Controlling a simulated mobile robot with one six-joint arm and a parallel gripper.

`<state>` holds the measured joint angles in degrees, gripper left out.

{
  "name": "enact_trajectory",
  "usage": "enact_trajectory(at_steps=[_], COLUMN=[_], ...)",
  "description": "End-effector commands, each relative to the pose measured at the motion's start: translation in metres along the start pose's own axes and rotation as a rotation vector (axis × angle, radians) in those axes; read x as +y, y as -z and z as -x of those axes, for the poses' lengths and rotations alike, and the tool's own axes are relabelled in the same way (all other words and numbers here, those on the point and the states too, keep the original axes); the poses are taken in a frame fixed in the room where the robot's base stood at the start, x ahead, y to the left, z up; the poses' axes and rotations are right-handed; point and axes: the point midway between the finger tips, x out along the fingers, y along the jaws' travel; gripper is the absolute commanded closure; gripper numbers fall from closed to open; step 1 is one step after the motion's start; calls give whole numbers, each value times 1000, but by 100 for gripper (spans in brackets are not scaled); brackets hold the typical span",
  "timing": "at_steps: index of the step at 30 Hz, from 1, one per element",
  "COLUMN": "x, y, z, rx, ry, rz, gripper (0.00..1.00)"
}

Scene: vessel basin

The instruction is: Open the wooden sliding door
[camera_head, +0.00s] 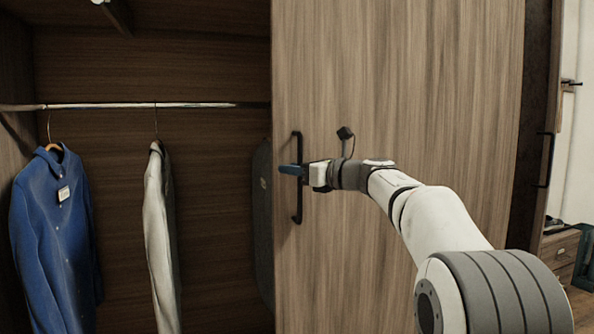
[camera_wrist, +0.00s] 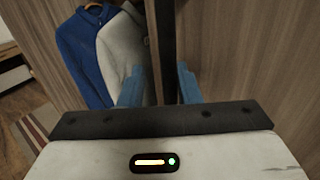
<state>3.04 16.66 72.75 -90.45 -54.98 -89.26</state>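The wooden sliding door (camera_head: 400,80) stands upright at the middle right of the head view, with the wardrobe's left side uncovered. Its black vertical bar handle (camera_head: 298,205) is near the door's left edge. In the wrist view, the black handle (camera_wrist: 168,40) runs between the two blue fingers of my gripper (camera_wrist: 160,87). The fingers are apart, with a gap visible on the left side of the handle. The fingers' lower parts are hidden by the gripper body.
A blue shirt (camera_head: 55,230) and a pale garment (camera_head: 160,240) hang from a rail (camera_head: 150,105) inside the wardrobe. A dark garment (camera_head: 262,220) hangs beside the door edge. Another black handle (camera_head: 545,160) and a wooden drawer unit (camera_head: 560,250) are at the right.

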Motion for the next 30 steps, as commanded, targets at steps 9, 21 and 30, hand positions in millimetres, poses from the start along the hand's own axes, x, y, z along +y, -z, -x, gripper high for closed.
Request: enact_trajectory(at_steps=[9,21,30], x=[-1,-1,-1], y=[-2,0,-6], z=[39,78,77], rx=[-1,0,-8], ry=[4,1,12], rz=[-1,0,-19], gripper=[70,70,70])
